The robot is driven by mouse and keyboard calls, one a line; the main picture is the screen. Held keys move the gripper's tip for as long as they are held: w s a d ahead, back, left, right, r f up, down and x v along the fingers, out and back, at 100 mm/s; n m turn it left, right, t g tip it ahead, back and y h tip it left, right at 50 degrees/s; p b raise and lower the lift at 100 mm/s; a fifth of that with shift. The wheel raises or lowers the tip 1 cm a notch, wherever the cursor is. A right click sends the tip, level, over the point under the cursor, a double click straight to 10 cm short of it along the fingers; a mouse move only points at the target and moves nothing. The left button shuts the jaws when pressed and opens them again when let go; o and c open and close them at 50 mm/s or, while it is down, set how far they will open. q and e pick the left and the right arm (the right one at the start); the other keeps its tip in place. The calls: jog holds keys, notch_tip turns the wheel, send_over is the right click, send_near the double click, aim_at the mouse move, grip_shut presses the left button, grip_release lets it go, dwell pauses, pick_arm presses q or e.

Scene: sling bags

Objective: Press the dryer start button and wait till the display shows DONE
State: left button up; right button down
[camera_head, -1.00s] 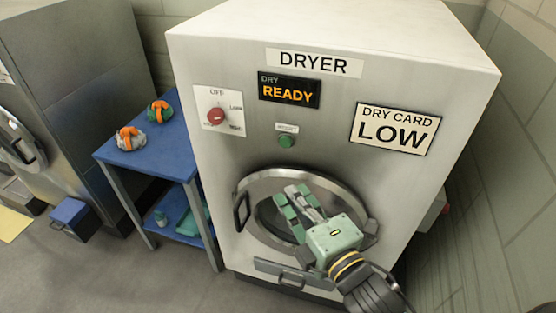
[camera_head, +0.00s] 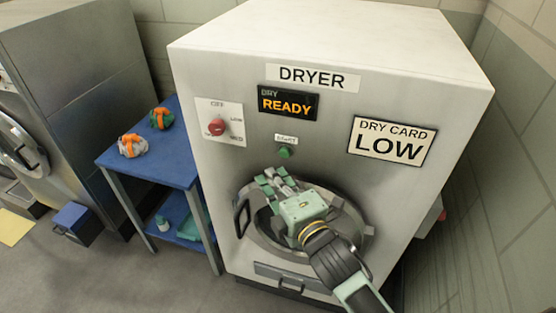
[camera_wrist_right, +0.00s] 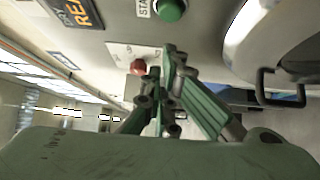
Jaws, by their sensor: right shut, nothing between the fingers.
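The dryer (camera_head: 205,80) stands in the middle of the head view. Its display (camera_head: 288,103) reads DRY READY in orange. The green start button (camera_head: 286,152) sits below the display, under a small label. It also shows at the top of the right wrist view (camera_wrist_right: 170,9). My right gripper (camera_head: 271,178) is shut and empty, in front of the round door's upper edge, a little below and left of the button and apart from it. The red dial (camera_head: 217,126) is at the left of the panel; its exact setting is hard to read. My left gripper is not in view.
The round dryer door (camera_head: 335,205) has a handle (camera_head: 241,218) on its left. A DRY CARD LOW sign (camera_head: 391,142) is at the right. A blue table (camera_head: 165,166) with two orange-strapped bundles (camera_head: 132,145) stands to the left. A wall is close on the right.

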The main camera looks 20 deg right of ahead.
aim_at(285, 153)
jog(key=shift+w+d+p, duration=0.35)
jog(key=shift+w+d, duration=0.25)
jog(key=shift+w, duration=0.35)
jog(key=shift+w+d+p, duration=0.3)
jog(key=shift+w+d, duration=0.25)
jog(key=shift+w, duration=0.35)
